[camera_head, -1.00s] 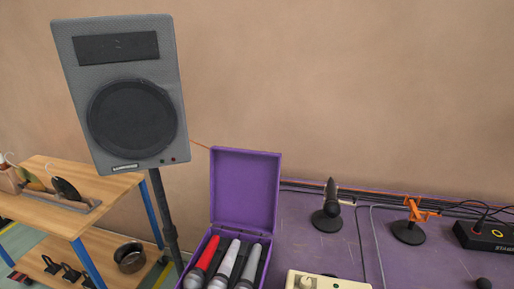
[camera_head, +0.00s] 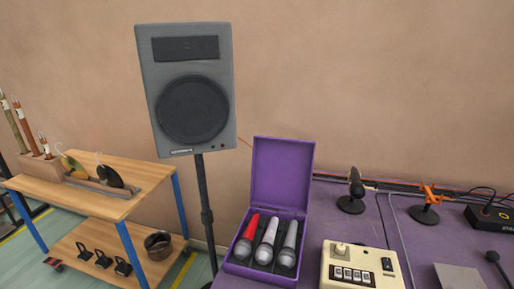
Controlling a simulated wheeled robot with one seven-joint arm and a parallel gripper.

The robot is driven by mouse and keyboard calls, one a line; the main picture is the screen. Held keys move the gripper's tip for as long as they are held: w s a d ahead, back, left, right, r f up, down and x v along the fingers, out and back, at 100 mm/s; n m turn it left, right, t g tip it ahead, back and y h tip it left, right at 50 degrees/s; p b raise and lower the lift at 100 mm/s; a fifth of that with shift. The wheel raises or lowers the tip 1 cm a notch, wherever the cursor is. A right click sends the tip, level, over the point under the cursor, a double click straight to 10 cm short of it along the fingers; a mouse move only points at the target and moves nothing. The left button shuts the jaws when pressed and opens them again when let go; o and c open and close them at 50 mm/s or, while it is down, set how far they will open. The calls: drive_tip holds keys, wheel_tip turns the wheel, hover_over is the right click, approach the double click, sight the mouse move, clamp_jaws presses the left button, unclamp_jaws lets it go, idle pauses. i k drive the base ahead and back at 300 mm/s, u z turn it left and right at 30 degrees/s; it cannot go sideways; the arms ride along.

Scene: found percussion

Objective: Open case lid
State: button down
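The purple case (camera_head: 237,268) stands on the left end of the purple table. Its lid (camera_head: 281,173) is open and upright at the back, leaning slightly toward the wall. Inside lie a red microphone (camera_head: 247,236) and two grey microphones, one in the middle (camera_head: 267,243) and one at the right (camera_head: 289,244), side by side in a dark insert. My gripper is not in view, and nothing touches the case or lid.
A grey speaker (camera_head: 190,100) on a stand is behind and left of the case. A cream box (camera_head: 355,268) with buttons sits right of it. Two small stands, one black (camera_head: 351,204) and one orange (camera_head: 425,210), are farther back. A wooden shelf cart (camera_head: 130,205) is at the left.

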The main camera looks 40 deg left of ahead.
sight(282, 168)
drive_tip(key=k, duration=0.8)
drive_tip(key=u, duration=1.65)
drive_tip(key=i, duration=0.65)
drive_tip(key=u, duration=0.05)
